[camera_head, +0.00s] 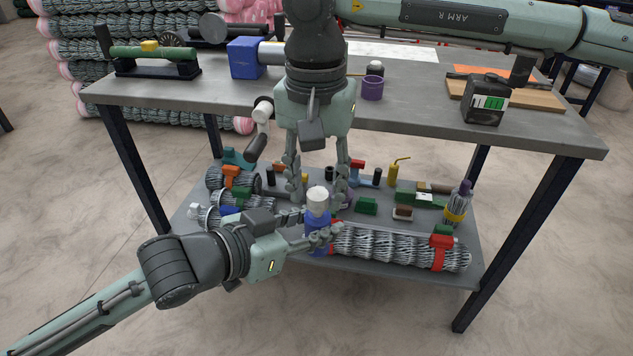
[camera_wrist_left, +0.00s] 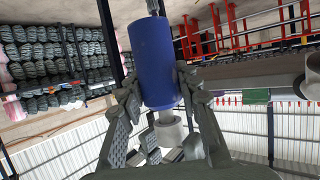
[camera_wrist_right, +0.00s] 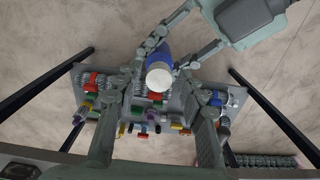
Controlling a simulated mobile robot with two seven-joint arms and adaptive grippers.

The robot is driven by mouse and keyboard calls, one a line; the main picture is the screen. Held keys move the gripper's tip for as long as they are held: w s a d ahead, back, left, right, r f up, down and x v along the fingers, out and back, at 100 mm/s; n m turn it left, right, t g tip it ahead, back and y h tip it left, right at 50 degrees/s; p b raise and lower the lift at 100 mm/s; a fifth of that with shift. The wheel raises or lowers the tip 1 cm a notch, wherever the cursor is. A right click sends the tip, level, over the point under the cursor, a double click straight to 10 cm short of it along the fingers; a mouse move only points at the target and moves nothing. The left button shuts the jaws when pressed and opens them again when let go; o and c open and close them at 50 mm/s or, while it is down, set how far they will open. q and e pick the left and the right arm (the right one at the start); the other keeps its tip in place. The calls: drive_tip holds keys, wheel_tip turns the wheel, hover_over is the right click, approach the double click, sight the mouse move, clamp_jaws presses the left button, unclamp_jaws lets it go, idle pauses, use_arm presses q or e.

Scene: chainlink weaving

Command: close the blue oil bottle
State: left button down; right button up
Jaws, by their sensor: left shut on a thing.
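The blue oil bottle (camera_head: 316,229) is upright above the lower shelf, with a white cap (camera_head: 318,198) at its top. My left gripper (camera_head: 319,222) is shut around the bottle's body. The left wrist view also shows the blue bottle (camera_wrist_left: 153,60) between its fingers. My right gripper (camera_head: 318,190) comes down from above, open, with one finger on each side of the cap. In the right wrist view the white cap (camera_wrist_right: 160,78) lies between the spread fingers, apparently touching neither. Whether the cap is fully seated cannot be told.
The lower shelf (camera_head: 400,274) holds wire bundles (camera_head: 395,245) and several small tools and parts. The tabletop (camera_head: 420,90) above carries a blue block (camera_head: 244,57), a purple cup (camera_head: 372,88) and a black canister (camera_head: 487,98). The table edge runs behind my right gripper.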

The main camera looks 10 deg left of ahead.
drive_tip(key=shift+o, duration=0.4)
drive_tip(key=shift+r, duration=0.1)
wheel_tip(320, 180, up, 12)
idle(0.3)
idle(0.4)
